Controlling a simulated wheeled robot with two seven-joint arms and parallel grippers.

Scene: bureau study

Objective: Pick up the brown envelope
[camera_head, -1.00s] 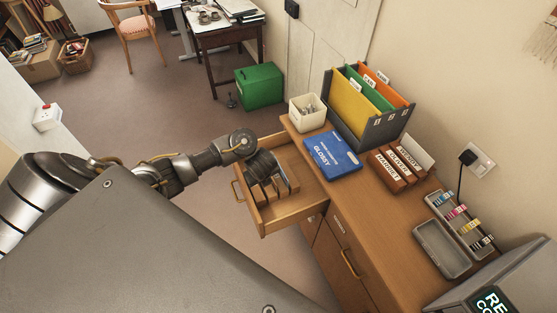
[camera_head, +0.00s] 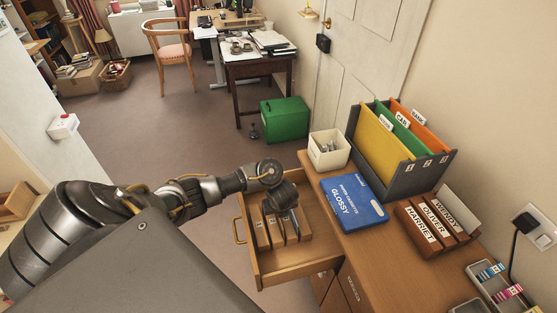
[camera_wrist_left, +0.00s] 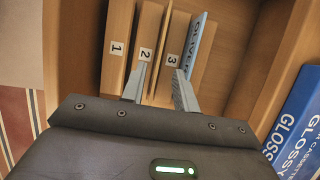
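The open wooden drawer (camera_head: 285,270) holds a wooden rack with upright slots, numbered 1, 2 and 3 (camera_wrist_left: 173,60) in the left wrist view. A thin tan edge (camera_wrist_left: 161,40) stands between slots 2 and 3; it may be the brown envelope, but I cannot tell for sure. A blue-edged piece lettered OLIVER (camera_wrist_left: 196,40) stands just right of it. My left gripper (camera_wrist_left: 161,70) is open above the rack, its fingers on either side of the tan edge's line, nothing visibly gripped. In the head view the left gripper (camera_head: 284,212) hides part of the rack. My right gripper is not in view.
On the cabinet top are a blue GLOSSY box (camera_head: 352,201), a white pot (camera_head: 329,151), a file holder (camera_head: 425,175) with coloured folders, and wooden name blocks (camera_head: 425,228). The drawer walls surround the gripper closely. Open floor lies left of the drawer.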

